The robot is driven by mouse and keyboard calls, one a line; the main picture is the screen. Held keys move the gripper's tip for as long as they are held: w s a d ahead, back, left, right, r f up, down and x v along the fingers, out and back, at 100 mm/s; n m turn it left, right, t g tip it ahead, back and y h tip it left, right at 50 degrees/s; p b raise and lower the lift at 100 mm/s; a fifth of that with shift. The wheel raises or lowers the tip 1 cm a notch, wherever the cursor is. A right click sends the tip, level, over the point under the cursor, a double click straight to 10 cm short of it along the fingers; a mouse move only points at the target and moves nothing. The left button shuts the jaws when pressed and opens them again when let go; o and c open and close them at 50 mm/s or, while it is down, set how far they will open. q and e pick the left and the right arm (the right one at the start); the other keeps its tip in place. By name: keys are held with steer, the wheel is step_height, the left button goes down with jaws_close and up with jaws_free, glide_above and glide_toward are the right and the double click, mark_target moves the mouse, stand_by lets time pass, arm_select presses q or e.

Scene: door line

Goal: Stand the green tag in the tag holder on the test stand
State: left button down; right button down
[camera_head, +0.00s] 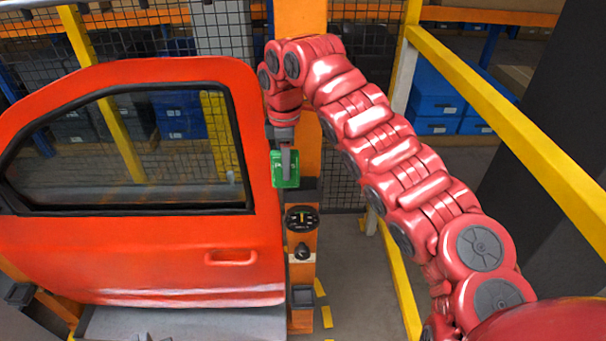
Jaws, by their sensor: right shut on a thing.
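The green tag (277,172) is held upright by my right gripper (286,163), which comes down from above and is shut on it. The tag is beside the right edge of the red door, in front of the orange test stand (302,246). A dark block (306,187) on the stand shows just right of and below the tag. A small dark box (302,296) is lower on the stand. I cannot tell clearly which of these is the tag holder, or whether the tag touches anything. My left gripper is not in view.
The red car door (150,250) fills the left, close to the tag. A yellow rail (510,125) runs along the right. Blue bins (436,100) stand behind.

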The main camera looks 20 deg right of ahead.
steer(key=shift+d, duration=0.65)
steer(key=d+f, duration=0.2)
steer(key=shift+d+f+p, duration=0.15)
steer(key=shift+d+p, duration=0.15)
steer(key=shift+p, duration=0.05)
steer(key=shift+w+f+p, duration=0.15)
steer(key=shift+f+p, duration=0.15)
steer(key=shift+f, duration=0.3)
steer(key=shift+a+f, duration=0.1)
